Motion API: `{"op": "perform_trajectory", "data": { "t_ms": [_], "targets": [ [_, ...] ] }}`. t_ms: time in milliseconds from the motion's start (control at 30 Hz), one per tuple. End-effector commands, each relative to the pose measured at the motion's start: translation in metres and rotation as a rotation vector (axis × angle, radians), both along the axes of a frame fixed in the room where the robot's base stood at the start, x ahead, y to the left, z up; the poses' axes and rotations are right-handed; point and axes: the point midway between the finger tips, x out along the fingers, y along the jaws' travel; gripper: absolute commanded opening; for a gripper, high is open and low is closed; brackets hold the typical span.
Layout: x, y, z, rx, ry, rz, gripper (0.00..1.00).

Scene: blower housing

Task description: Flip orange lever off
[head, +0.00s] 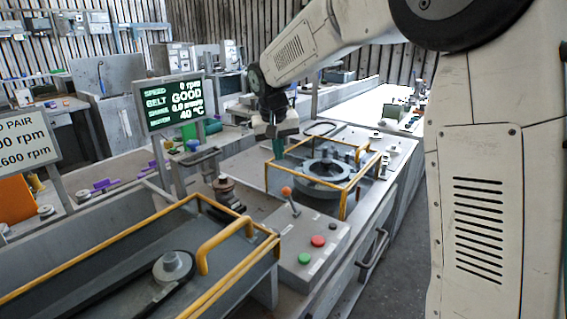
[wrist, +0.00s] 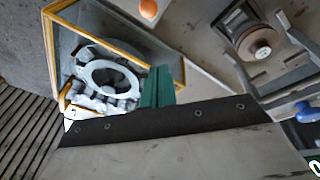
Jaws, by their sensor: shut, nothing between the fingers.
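The orange lever (head: 286,190) has a round orange knob on a thin metal stalk. It stands on the grey control box (head: 329,256) and leans up and slightly left in the head view. In the wrist view its knob (wrist: 148,9) is at the top edge and most of its stalk is cut off. My gripper (head: 278,148) has green fingers, is shut and empty, and hangs behind the lever above the yellow-framed housing. In the wrist view my gripper (wrist: 157,86) is apart from the knob.
The control box also carries a red button (head: 318,241) and a green button (head: 304,258). A yellow guard frame (head: 343,205) surrounds a grey ring housing (head: 325,172). A raised yellow handle (head: 222,240) stands left of the box. A display (head: 173,104) stands behind.

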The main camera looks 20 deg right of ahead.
Motion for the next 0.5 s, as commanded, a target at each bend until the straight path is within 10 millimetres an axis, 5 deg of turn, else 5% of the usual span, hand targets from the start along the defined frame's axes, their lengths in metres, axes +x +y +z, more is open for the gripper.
{"op": "perform_trajectory", "data": {
  "t_ms": [400,500],
  "targets": [
    [0.015,-0.016,-0.084,0.000,0.004,-0.004,0.00],
    [0.001,-0.013,-0.083,0.000,-0.001,-0.002,0.00]
  ]
}}
